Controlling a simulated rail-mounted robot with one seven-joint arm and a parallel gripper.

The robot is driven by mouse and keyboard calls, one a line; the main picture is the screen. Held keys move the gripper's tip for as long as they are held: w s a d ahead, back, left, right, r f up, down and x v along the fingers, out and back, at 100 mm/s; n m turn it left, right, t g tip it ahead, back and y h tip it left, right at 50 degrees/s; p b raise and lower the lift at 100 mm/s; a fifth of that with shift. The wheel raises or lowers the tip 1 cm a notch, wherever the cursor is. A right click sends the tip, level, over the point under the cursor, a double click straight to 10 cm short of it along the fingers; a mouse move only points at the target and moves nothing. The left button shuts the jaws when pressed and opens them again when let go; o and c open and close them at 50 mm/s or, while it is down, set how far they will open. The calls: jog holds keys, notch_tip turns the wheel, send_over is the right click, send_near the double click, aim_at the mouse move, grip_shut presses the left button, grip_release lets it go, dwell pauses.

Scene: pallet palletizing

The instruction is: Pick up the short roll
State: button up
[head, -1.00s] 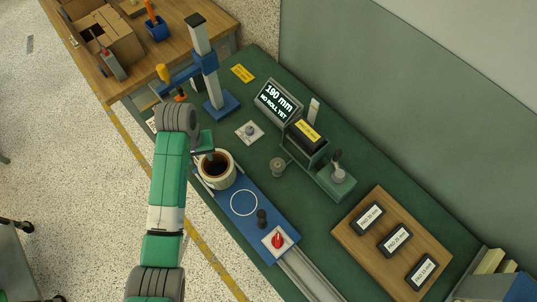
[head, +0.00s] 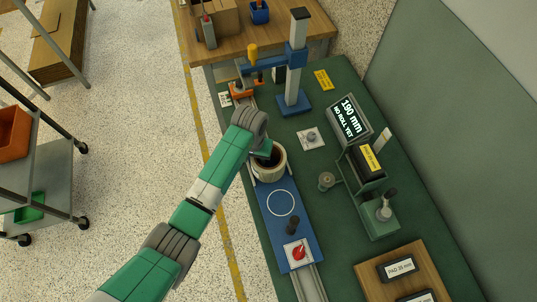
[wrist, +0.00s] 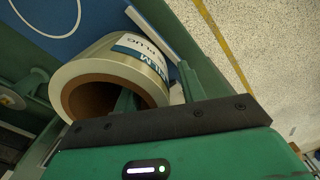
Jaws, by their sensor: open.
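The short roll (head: 270,168), pale with a printed label and a brown hollow core, stands with its opening up on the blue plate of the bench. It is the only roll I see. In the wrist view the roll (wrist: 118,65) fills the upper left. My gripper (head: 264,154) is over the roll's far edge and partly covers it. In the wrist view my gripper (wrist: 158,92) is open, with one finger at the core opening and the other outside the wall. The roll's wall lies between them. Whether either finger touches it, I cannot tell.
The blue plate (head: 303,240) has a white ring, a dark knob and a red switch (head: 298,253). A blue-and-grey post (head: 297,70) with an arm stands behind. A display (head: 347,118) reads 190 mm. A green fixture (head: 375,210) and a wooden pad board (head: 375,283) are right.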

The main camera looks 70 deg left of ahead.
grip_shut()
jog(key=shift+r, duration=0.15)
jog(key=shift+r, duration=0.35)
jog(key=r, duration=0.1)
jog(key=r+p, duration=0.1)
jog(key=r, duration=0.1)
jog(key=shift+d, duration=0.35)
jog(key=s+d+p, duration=0.1)
jog(key=s+d, duration=0.2)
jog(key=d, duration=0.4)
jog(key=s+d+r+p, duration=0.1)
jog(key=s+d, duration=0.2)
jog(key=d, duration=0.3)
jog(key=shift+s+d, duration=0.35)
jog(key=shift+d, duration=0.05)
